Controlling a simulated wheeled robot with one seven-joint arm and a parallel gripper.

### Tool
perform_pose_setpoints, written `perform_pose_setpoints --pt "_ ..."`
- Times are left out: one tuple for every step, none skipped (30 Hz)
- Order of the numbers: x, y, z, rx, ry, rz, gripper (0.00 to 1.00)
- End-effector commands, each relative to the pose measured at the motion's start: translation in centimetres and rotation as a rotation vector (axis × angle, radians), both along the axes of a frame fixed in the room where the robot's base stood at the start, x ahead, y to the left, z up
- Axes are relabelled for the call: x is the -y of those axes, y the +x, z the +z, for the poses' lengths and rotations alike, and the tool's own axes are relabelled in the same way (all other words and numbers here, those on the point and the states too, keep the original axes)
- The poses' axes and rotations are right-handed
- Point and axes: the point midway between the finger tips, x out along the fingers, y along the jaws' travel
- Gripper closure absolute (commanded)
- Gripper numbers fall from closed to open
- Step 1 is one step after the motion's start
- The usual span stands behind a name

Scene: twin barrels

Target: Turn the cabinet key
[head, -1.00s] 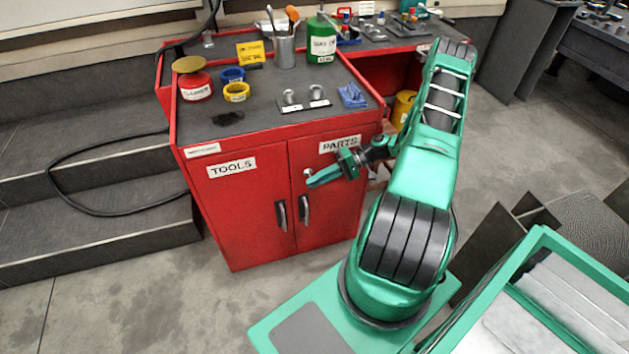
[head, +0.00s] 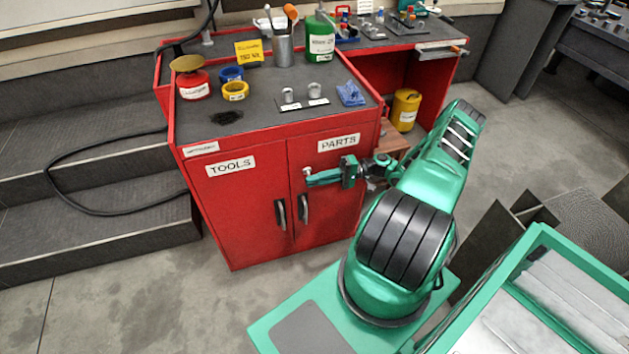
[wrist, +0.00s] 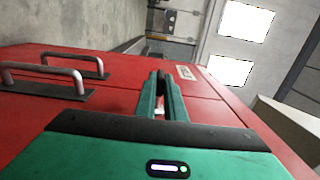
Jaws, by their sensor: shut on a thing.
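The red cabinet (head: 238,215) has two closed doors, labelled TOOLS and PARTS, with dark handles. A small pale piece (head: 307,171), likely the key or its lock, shows on the right door just below the top edge, near the door seam. My green gripper (head: 311,180) reaches in from the right, its fingertips at that piece. In the wrist view my gripper (wrist: 160,76) has its fingers close together against the red door front, shut on the key. The key is mostly hidden by the fingers, so its angle cannot be told.
Door handles (head: 303,208) stick out below my gripper. Steps lie left; floor in front is clear.

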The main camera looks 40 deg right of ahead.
Motion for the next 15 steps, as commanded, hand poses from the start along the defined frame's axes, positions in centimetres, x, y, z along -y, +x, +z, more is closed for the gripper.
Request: perform_pose_setpoints --pt "0.12 -0.11 -0.29 -0.006 -0.002 -0.002 1.00" --pt "0.12 -0.11 -0.30 -0.006 -0.002 -0.002 1.00" --pt "0.13 -0.11 -0.30 -0.006 -0.002 -0.002 1.00" --pt "0.13 -0.11 -0.30 -0.007 -0.002 -0.002 1.00" --pt "0.13 -0.11 -0.31 -0.007 -0.002 -0.002 1.00" --pt "0.13 -0.11 -0.31 -0.007 -0.002 -0.002 1.00" --pt "0.13 -0.11 -0.32 -0.007 -0.002 -0.002 1.00" --pt "0.13 -0.11 -0.32 -0.007 -0.002 -0.002 1.00" --pt "0.12 -0.12 -0.33 -0.007 -0.003 -0.002 1.00" --pt "0.12 -0.12 -0.33 -0.007 -0.003 -0.002 1.00" --pt "0.13 -0.12 -0.33 -0.007 -0.003 -0.002 0.88" --pt "0.13 -0.11 -0.34 -0.008 -0.002 -0.002 0.79" --pt "0.13 -0.11 -0.32 -0.007 -0.003 -0.002 0.72" --pt "0.12 -0.10 -0.29 -0.007 -0.002 -0.002 0.72" --pt "0.10 -0.09 -0.26 -0.006 -0.002 -0.002 0.72"
